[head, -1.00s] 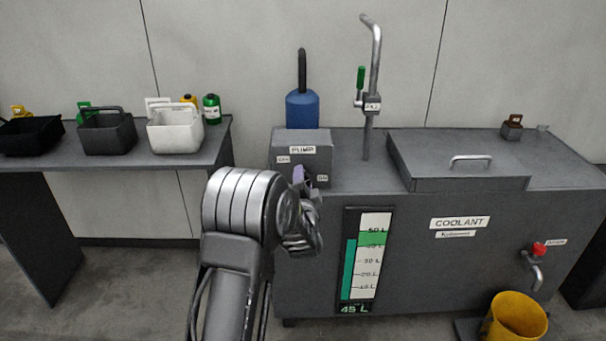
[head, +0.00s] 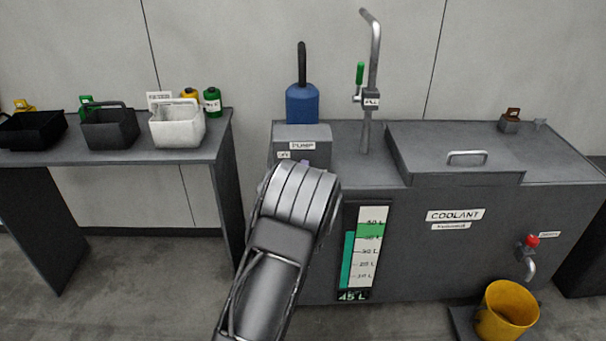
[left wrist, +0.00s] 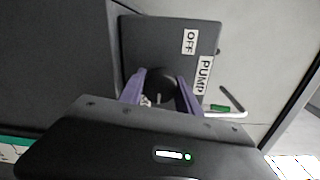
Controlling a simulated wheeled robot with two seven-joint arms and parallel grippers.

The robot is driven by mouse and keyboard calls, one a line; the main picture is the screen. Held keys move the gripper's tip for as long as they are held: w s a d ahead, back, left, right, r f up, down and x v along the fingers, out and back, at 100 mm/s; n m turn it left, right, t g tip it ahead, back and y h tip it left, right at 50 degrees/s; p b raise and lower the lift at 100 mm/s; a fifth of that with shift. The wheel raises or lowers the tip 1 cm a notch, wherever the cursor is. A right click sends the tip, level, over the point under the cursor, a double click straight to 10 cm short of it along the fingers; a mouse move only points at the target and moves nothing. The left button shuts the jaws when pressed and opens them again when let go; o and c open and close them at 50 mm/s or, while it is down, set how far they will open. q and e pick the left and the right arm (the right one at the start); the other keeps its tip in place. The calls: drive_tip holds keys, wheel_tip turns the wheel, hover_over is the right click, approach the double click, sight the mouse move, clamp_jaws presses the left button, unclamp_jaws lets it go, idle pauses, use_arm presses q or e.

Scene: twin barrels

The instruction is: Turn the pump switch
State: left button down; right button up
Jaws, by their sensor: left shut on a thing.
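The grey pump box (head: 290,132) stands on the left end of the coolant tank's top, with a PUMP label and an OFF label; it also shows in the left wrist view (left wrist: 140,40). The dark round pump switch (left wrist: 160,78) is on its face, between the purple fingers of my left gripper (left wrist: 161,90). The gripper is shut on the switch. In the head view my left wrist hides the switch and most of the gripper. The switch's exact angle cannot be read. My right gripper is not in view.
The coolant tank (head: 420,255) has a level gauge (head: 366,250) showing 45 L, a lid (head: 460,170) and an upright pipe (head: 373,60) behind. A blue motor (head: 302,103) is behind the box. A yellow bucket (head: 505,310) stands at right. Baskets sit on the left table (head: 225,135).

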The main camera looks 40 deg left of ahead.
use_arm(q)
drive_tip(key=shift+f, duration=0.1)
drive_tip(key=c, duration=0.9)
unclamp_jaws()
drive_tip(key=shift+o, duration=0.2)
drive_tip(key=v, duration=0.7)
drive_tip(key=shift+s+d, duration=0.3)
